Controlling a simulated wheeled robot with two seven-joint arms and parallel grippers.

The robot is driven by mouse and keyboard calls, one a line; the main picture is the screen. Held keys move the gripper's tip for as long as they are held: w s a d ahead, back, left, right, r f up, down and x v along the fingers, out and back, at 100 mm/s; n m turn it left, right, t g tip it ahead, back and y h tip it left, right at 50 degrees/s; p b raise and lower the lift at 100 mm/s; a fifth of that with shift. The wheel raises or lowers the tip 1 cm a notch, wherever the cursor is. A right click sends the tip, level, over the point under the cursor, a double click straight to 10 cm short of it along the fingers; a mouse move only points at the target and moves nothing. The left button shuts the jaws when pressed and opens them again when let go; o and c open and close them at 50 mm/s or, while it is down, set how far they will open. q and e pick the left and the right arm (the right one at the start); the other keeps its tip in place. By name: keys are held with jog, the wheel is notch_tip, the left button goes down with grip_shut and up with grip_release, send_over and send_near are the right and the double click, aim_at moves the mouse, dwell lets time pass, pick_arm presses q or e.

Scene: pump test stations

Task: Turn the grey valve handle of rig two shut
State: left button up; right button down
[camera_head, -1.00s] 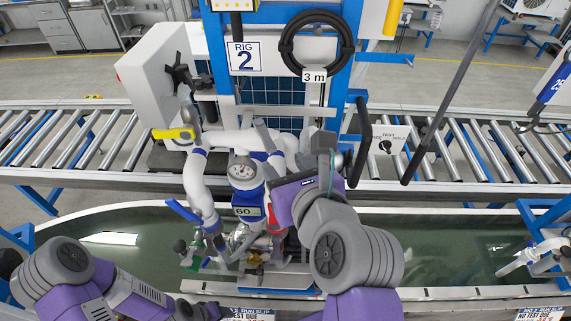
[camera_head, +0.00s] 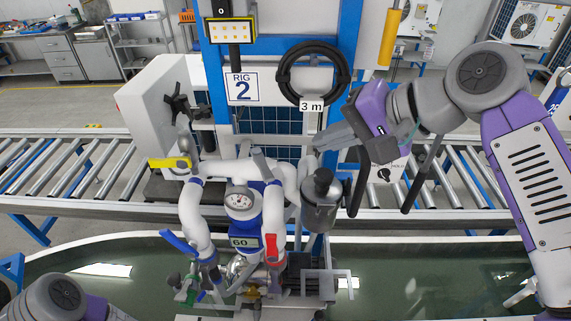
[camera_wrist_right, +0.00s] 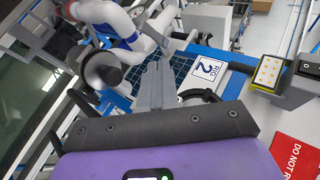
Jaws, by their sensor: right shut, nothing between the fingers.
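Rig two stands in the middle of the head view, marked by its sign (camera_head: 242,88). A grey lever (camera_head: 264,164), which looks like the grey valve handle, sits on the white pipework above the gauge and slants across the pipe run. My right gripper (camera_head: 318,146) is shut and empty, to the right of this lever and above the grey canister, apart from the lever. In the right wrist view the closed fingers (camera_wrist_right: 155,70) point toward the rig's pipes. My left arm shows only at the bottom left corner; its gripper is out of view.
Close by are a grey canister (camera_head: 320,205) with a dark knob, a gauge (camera_head: 241,201), a red handle (camera_head: 271,248), a blue lever (camera_head: 178,241) and a yellow handle (camera_head: 170,163). A black hose coil (camera_head: 313,72) hangs behind. A water tank (camera_head: 420,268) lies in front.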

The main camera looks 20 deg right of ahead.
aim_at(262, 164)
jog(key=w+d+f+n+g, duration=0.3)
jog(key=w+d+n, duration=0.1)
jog(key=n, duration=0.6)
jog(key=shift+h, duration=0.3)
jog(key=b+x, duration=0.2)
jog(key=x, duration=0.8)
jog(key=shift+d+f, duration=0.1)
jog(key=shift+d, duration=0.1)
jog(key=shift+a+p, duration=0.45)
jog(key=shift+a, duration=1.55)
